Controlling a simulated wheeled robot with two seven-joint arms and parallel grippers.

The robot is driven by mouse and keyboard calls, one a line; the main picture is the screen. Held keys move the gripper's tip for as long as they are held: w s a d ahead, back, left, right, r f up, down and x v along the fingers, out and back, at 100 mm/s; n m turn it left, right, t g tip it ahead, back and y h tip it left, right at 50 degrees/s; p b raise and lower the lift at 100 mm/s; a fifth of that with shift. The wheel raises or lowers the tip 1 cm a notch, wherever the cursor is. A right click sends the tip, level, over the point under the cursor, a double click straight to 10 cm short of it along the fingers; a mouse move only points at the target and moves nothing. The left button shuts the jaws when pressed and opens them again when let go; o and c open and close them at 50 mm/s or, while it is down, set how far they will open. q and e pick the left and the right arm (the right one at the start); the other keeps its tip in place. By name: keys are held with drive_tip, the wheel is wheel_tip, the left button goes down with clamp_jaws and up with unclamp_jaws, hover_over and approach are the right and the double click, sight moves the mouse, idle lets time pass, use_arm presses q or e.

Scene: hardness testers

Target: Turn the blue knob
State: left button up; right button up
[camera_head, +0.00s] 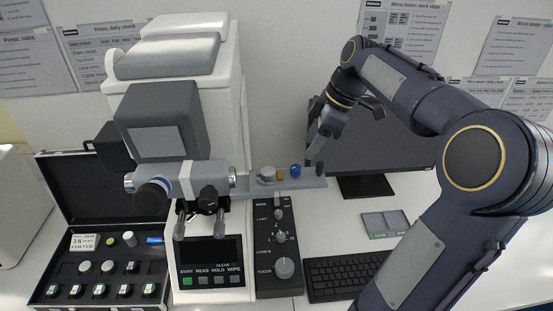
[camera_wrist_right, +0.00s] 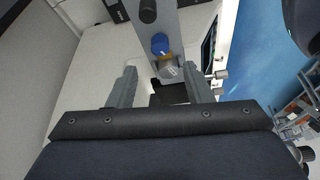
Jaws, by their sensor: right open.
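The blue knob (camera_head: 295,171) stands on a grey horizontal bar (camera_head: 305,184) that sticks out to the right from the hardness tester (camera_head: 180,180). A brass-coloured piece (camera_head: 280,175) and a silver knob (camera_head: 266,174) sit to its left, and a dark knob (camera_head: 320,169) to its right. My right gripper (camera_head: 312,152) is just above and right of the blue knob. In the right wrist view the gripper (camera_wrist_right: 162,86) is open and empty. The blue knob (camera_wrist_right: 160,43) shows beyond the fingertips, roughly in line with the gap. My left gripper is out of view.
A black control box (camera_head: 278,250) with dials stands below the bar. A monitor (camera_head: 370,150) and keyboard (camera_head: 345,275) are to the right. An open black case (camera_head: 45,200) with several small pieces is at the left.

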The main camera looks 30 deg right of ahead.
sight(297, 167)
drive_tip(key=p+x, duration=0.1)
drive_tip(key=x, duration=0.6)
drive_tip(key=shift+a+f, duration=0.1)
drive_tip(key=shift+f, duration=0.15)
drive_tip(key=shift+c, duration=0.5)
drive_tip(key=c, duration=0.9)
